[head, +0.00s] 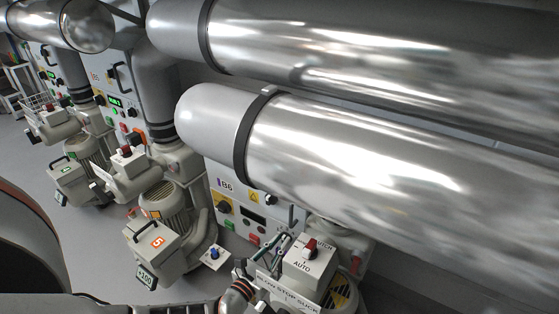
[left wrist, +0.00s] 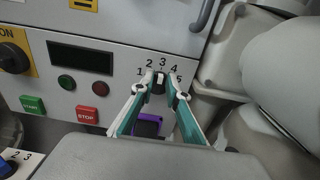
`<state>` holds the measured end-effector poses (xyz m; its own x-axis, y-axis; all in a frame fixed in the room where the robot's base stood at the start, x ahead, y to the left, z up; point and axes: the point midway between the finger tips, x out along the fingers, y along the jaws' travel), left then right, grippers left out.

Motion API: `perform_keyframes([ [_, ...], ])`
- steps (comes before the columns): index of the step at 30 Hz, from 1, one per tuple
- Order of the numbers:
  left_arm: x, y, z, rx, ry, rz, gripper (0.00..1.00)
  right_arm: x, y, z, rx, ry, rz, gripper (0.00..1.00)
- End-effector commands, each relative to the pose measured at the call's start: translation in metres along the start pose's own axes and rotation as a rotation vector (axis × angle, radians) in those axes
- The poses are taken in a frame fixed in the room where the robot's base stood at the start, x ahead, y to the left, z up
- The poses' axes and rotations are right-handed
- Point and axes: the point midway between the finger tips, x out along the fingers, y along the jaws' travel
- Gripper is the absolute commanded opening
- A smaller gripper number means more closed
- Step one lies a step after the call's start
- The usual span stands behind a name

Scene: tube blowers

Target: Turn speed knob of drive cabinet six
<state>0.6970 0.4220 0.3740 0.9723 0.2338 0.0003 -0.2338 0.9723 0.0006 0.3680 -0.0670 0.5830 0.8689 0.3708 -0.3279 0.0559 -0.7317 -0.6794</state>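My left gripper (left wrist: 161,82) has teal and white fingers, one on each side of the knob. Whether both fingertips touch it is too small to tell. In the head view my left gripper (head: 283,245) is small, in front of the cabinet's lower right part. My right gripper is not in view.
Left of the knob are a dark display (left wrist: 80,57), a green START button (left wrist: 33,105), a red STOP button (left wrist: 87,115) and a yellow-backed switch (left wrist: 14,58). A blower (head: 165,240) marked 5 and a switch box (head: 308,262) stand close by. Large pipes (head: 360,140) hang above.

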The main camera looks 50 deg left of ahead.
Motion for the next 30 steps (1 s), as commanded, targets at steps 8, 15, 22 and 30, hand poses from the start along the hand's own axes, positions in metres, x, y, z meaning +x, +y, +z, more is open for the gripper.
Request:
perform_keyframes([
  [8, -0.0004, 0.0, -0.0003, -0.002, 0.001, 0.0, 0.0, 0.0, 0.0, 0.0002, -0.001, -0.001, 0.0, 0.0],
  [15, -0.0006, 0.0009, -0.0005, -0.055, 0.001, 0.0, 0.0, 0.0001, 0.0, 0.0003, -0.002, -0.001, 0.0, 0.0],
  [22, -0.0006, 0.0032, -0.0009, -0.2, 0.001, 0.0, 0.0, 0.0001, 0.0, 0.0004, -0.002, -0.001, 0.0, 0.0],
  [30, -0.0006, 0.007, -0.0023, -0.45, 0.001, 0.0, 0.0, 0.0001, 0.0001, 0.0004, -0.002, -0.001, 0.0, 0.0],
])
